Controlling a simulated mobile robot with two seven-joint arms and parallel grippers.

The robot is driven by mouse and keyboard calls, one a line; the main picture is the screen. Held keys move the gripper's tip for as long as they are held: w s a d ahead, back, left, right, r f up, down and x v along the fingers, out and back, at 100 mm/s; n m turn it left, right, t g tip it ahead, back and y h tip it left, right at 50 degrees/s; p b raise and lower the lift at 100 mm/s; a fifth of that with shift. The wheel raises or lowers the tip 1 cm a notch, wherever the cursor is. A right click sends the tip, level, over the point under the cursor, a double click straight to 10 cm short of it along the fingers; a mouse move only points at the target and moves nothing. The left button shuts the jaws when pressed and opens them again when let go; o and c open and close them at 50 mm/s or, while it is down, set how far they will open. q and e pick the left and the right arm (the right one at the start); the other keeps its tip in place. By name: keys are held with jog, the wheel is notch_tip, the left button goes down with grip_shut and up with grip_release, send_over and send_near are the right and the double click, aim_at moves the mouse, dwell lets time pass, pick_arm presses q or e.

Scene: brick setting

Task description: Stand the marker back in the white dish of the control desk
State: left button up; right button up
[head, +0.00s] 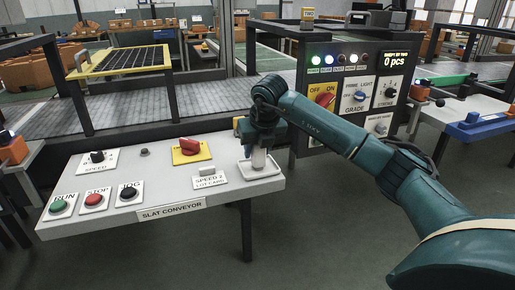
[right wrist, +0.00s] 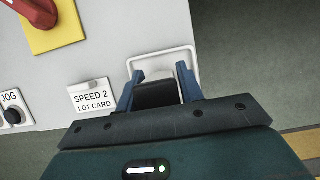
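The white dish (head: 272,170) sits at the right end of the control desk (head: 150,205); its rim (right wrist: 193,52) also shows in the right wrist view. My right gripper (head: 258,146) is over the dish, pointing down. Its two blue fingers (right wrist: 160,84) are on either side of the marker's dark end (right wrist: 157,95) and look closed on it. In the head view the marker's pale lower part (head: 259,159) shows below the fingers, roughly upright, within the dish's outline. I cannot tell whether its foot touches the dish floor. My left gripper is not in view.
The lot-card holder (head: 211,182) and a red switch on a yellow plate (head: 191,149) stand just left of the dish. Push buttons (head: 94,200) line the desk's left front. A dark counter panel (head: 352,90) rises behind right. The desk's right edge is close.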

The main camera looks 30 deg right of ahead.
jog(key=o, duration=0.3)
